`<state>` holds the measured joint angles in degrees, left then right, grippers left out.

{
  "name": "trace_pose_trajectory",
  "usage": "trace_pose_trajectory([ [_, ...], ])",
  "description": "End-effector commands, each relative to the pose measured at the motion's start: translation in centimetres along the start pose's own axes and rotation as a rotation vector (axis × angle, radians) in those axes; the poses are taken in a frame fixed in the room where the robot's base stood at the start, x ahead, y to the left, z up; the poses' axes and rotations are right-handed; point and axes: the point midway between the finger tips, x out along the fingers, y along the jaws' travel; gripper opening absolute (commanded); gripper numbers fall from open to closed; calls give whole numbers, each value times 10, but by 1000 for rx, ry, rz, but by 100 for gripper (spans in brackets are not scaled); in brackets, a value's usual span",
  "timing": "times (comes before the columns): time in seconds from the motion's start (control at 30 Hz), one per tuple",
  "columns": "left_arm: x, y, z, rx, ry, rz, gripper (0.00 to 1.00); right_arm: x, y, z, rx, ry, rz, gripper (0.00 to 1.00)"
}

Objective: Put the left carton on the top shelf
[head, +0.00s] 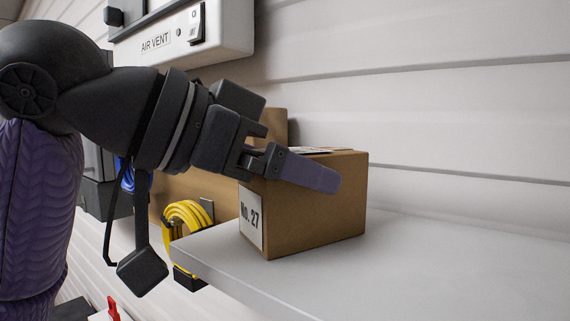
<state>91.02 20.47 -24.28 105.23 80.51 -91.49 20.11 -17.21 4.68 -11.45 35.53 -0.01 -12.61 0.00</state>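A brown cardboard carton (315,220) with a white label reading "No. 27" sits upright on a pale grey shelf (420,265), near its left end. My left gripper (300,165) reaches in from the left at the carton's upper part. One purple-grey finger lies across the upper part of the carton's near side. The other finger is hidden, so I cannot tell whether the gripper is closed on the carton. My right gripper is not in view.
Coiled yellow hose (188,215) hangs left of the shelf's end, with blue hose (141,182) behind my arm. A brown surface (276,124) stands behind the carton. A white "AIR VENT" box (225,30) is on the wall above. The shelf is clear to the right.

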Motion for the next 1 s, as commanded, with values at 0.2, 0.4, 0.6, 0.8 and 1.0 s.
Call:
trace_pose_trajectory([
  [0.2,-2,0,-5,0,0,0,100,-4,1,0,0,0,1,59],
  [0.4,-48,0,0,1,6,-5,100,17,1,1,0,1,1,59],
  [0.6,-100,0,-1,2,5,-3,100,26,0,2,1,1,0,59],
  [0.8,-121,0,-2,1,2,-1,100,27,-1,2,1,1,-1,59],
  [1.0,-122,0,-3,1,1,-1,100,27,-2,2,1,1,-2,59],
])
